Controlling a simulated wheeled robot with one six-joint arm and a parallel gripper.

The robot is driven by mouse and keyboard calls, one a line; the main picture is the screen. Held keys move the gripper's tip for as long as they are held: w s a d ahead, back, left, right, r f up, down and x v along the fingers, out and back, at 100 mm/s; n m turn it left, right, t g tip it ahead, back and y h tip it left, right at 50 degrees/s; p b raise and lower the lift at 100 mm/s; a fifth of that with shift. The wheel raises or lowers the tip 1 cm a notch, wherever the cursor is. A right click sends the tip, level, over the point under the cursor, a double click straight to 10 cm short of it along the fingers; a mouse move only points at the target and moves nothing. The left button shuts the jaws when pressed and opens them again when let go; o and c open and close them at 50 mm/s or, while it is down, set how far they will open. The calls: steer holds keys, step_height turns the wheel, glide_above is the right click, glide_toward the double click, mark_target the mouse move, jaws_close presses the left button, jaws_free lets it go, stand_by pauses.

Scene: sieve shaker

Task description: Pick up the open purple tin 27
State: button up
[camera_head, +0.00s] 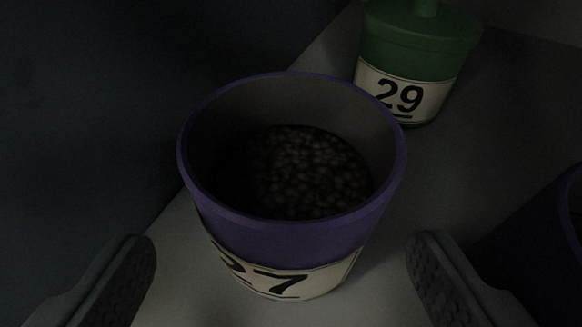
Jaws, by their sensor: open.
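The open purple tin 27 (290,236) stands upright in the middle of the view on a pale surface. It has no lid, and many small rounded pieces (305,170) lie inside it. A cream label with a black 27 wraps its lower front. My gripper (280,265) is open, with one dark padded finger at the lower left and one at the lower right. The tin lies ahead of and between the fingers. I see no contact between them and the tin.
A green lidded tin labelled 29 (415,55) stands behind to the right. Part of another purple container (535,245) shows at the right edge, close to my right finger. A dark wall (110,100) rises along the left. The pale surface (470,160) is bare between the tins.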

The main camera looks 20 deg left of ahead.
mark_target(293, 265)
steer(key=shift+x, duration=2.6)
steer(key=shift+d+f, duration=0.1)
steer(key=shift+d, duration=0.05)
steer(key=c, duration=1.1)
steer(key=shift+c, duration=0.2)
